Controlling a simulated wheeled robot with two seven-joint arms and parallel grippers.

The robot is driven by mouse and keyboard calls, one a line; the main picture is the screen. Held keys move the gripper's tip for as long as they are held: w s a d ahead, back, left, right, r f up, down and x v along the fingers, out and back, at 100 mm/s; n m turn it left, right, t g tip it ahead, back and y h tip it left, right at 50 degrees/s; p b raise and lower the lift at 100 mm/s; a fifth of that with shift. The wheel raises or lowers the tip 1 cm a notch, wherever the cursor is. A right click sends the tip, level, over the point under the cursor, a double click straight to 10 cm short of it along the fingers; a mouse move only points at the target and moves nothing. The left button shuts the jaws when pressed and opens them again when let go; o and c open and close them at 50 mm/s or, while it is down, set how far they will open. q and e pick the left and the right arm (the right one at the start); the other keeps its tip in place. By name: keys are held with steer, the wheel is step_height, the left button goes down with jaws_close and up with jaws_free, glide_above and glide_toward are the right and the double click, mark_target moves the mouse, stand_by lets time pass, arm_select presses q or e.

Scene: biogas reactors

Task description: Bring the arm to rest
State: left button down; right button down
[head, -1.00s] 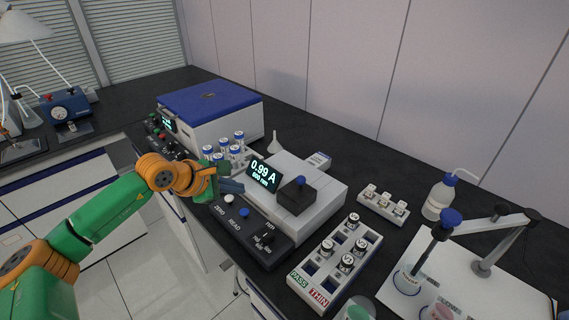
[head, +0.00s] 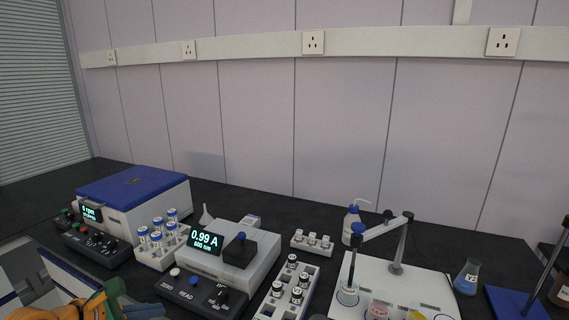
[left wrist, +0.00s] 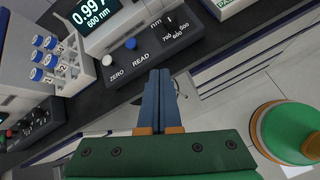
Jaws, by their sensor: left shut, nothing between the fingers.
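My left gripper (head: 150,311) shows only partly at the bottom left edge of the head view, in front of the spectrophotometer's control panel (head: 202,296). In the left wrist view its two blue fingers (left wrist: 159,78) lie together, shut and empty. They point towards the ZERO and READ buttons, apart from the panel (left wrist: 152,48). Most of the left arm is out of the head view. My right gripper is not in view.
The spectrophotometer (head: 255,269) reads 0.99 A. A rack of blue-capped vials (head: 150,256) and a blue-lidded centrifuge (head: 132,188) stand left of it. A PASS/THIN vial rack (head: 268,308) and a white stand base (head: 418,287) are to the right. Floor lies before the bench.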

arm_select(q)
steer(key=w+d+f+n+t+h, duration=0.2)
steer(key=d+f+n+h, duration=0.15)
steer(key=f+n, duration=0.5)
steer(key=s+a+f+n+y, duration=0.1)
steer(key=s+f+n+y, duration=0.25)
steer(key=f+n, duration=0.55)
steer(key=s+a+f+n+y, duration=0.2)
steer(key=s+f+n+y, duration=0.15)
steer(key=f+n, duration=0.6)
steer(key=s+d+f+n+g+y, duration=0.2)
steer(key=s+f+n+g, duration=0.2)
steer(key=s+f+n, duration=0.8)
steer(key=s+d+f+n+g, duration=0.2)
steer(key=s+d+g, duration=0.1)
steer(key=s, duration=0.7)
steer(key=s+d+f+n+g, duration=0.2)
steer(key=s+d, duration=0.1)
steer(key=s, duration=0.8)
steer(key=shift+n+g+h, duration=0.3)
steer(key=shift+g+h, duration=0.1)
steer(key=shift+h, duration=0.05)
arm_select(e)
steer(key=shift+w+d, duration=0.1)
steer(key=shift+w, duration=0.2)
arm_select(q)
steer(key=shift+w, duration=0.1)
